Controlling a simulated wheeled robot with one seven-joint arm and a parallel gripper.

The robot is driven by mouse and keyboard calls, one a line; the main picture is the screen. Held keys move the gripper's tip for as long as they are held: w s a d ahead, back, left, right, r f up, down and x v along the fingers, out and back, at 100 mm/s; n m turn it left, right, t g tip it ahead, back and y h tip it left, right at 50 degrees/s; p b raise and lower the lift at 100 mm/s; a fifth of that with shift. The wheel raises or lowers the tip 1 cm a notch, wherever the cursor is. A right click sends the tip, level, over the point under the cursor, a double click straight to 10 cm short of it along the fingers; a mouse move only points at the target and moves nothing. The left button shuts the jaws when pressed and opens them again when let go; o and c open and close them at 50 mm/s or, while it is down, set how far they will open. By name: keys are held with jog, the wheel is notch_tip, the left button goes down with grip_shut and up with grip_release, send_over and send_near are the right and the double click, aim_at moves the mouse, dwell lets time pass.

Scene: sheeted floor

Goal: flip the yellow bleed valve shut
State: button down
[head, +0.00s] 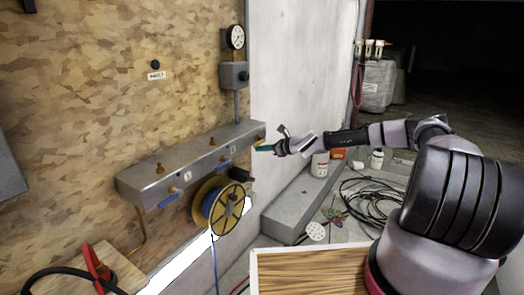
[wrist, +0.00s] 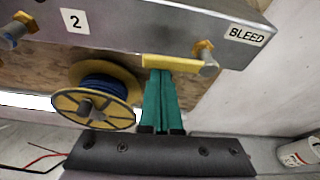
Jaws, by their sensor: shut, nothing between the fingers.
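The yellow bleed valve lever (wrist: 172,62) shows in the wrist view under the manifold's front edge, beside the BLEED label (wrist: 246,36). It lies crosswise, running left from its brass and grey valve body (wrist: 205,56). My gripper (wrist: 158,73) has teal fingers, shut together with nothing between them. Their tips are at the lever's lower edge, left of the valve body; I cannot tell whether they touch it. In the head view my gripper (head: 262,148) is at the right end of the grey manifold (head: 150,180), where the lever is mostly hidden.
A yellow spool of blue wire (head: 222,206) hangs below the manifold, close left of my fingers. Blue-handled valves (head: 168,201) sit further left. A pressure gauge (head: 235,37) stands above.

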dwell(0.4)
notch_tip(320, 180, down, 4)
jog(key=v, duration=1)
jog(key=shift+w, duration=0.15)
jog(key=shift+d, duration=0.1)
